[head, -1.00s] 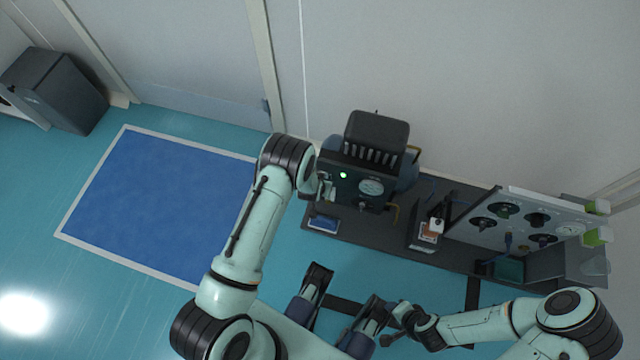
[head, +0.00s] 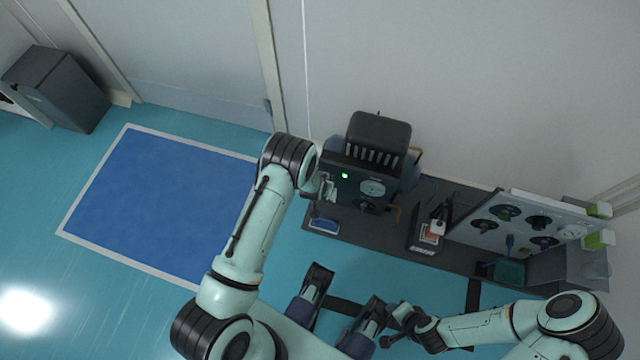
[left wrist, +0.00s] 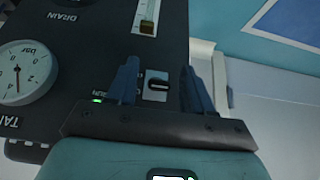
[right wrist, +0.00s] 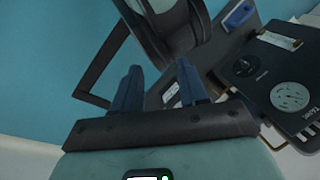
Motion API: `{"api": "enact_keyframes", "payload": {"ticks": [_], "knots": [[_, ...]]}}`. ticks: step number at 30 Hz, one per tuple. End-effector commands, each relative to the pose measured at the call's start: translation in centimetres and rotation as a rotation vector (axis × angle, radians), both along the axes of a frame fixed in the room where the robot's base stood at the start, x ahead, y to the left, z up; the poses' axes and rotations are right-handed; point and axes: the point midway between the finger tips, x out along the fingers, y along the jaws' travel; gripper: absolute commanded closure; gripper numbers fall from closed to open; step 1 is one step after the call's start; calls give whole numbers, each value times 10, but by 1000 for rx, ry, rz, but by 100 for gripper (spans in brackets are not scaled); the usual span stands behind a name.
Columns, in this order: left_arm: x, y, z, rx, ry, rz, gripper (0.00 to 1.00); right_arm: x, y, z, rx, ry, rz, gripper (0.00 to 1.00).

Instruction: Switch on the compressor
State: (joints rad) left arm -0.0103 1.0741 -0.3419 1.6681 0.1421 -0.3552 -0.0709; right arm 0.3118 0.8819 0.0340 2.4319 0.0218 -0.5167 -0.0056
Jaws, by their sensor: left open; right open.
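The compressor (head: 370,178) stands against the wall in the head view, with a dark front panel, gauges and a lit green lamp (head: 345,175). The lamp also glows in the left wrist view (left wrist: 97,100), by the lettering. A black rotary switch (left wrist: 157,84) on a pale plate shows between the fingers of my left gripper (left wrist: 159,75). That gripper is open at the panel; contact with the switch cannot be told. My left gripper is partly hidden by its arm in the head view (head: 327,188). My right gripper (right wrist: 158,70) is open and empty, away from the compressor.
A panel of dials (head: 515,222) stands farther right. A blue floor mat (head: 160,205) lies left. A tank gauge (left wrist: 24,72) is beside the switch.

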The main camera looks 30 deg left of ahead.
Motion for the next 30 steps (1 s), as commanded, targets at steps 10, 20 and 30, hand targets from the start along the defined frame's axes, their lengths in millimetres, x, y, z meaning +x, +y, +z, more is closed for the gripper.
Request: {"api": "enact_keyframes", "payload": {"ticks": [10, 20, 30], "knots": [[-30, -8, 63, -1, -2, 0, 49, -31, 15, 28, 39, 81, 35, 57], [-57, -14, 109, 0, -2, -1, 49, -50, 22, 43, 62, 135, 56, 57], [-61, -15, 114, 1, -1, -1, 49, -51, 23, 44, 65, 140, 57, 57]]}}
